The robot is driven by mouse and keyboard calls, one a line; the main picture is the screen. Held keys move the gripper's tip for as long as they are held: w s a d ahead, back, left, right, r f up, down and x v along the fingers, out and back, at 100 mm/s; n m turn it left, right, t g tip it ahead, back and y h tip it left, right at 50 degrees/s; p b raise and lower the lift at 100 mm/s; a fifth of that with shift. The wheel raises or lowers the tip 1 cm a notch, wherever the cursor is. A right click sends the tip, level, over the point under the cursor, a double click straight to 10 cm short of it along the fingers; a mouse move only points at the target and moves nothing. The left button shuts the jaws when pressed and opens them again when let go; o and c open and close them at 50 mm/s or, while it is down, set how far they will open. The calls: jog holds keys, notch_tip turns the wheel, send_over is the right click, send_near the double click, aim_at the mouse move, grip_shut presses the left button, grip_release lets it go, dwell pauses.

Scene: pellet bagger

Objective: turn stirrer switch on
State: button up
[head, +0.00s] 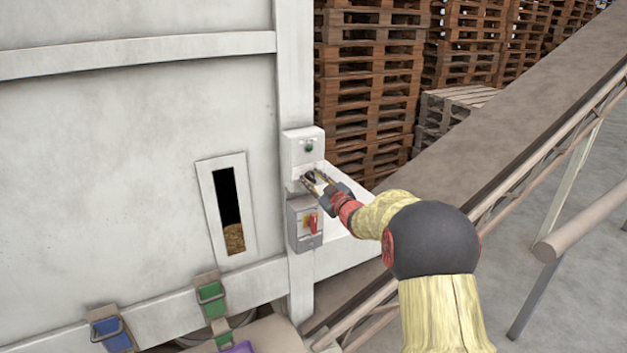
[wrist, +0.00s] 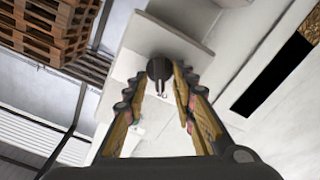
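My gripper (head: 318,182) is at this knob; in the wrist view my gripper (wrist: 161,82) is open with a finger on either side of the knob. Contact cannot be told. No label is readable.
A sight window (head: 228,210) with pellets is left. Wooden pallets (head: 365,80) stand behind, and a sloping conveyor (head: 520,110) runs at right.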

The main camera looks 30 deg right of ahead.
jog(key=shift+c, duration=1.2)
grip_shut()
jog(key=m, duration=0.6)
jog(key=shift+d+r+m+p, duration=0.1)
jog(key=shift+d+m+p, duration=0.15)
jog(key=shift+m+p, duration=0.1)
jog(key=m+p, duration=0.1)
jog(key=m, duration=0.4)
jog(key=shift+d, duration=0.15)
jog(key=shift+m+p, duration=0.25)
jog(key=shift+p, duration=0.05)
jog(key=shift+o, duration=1.9)
grip_release()
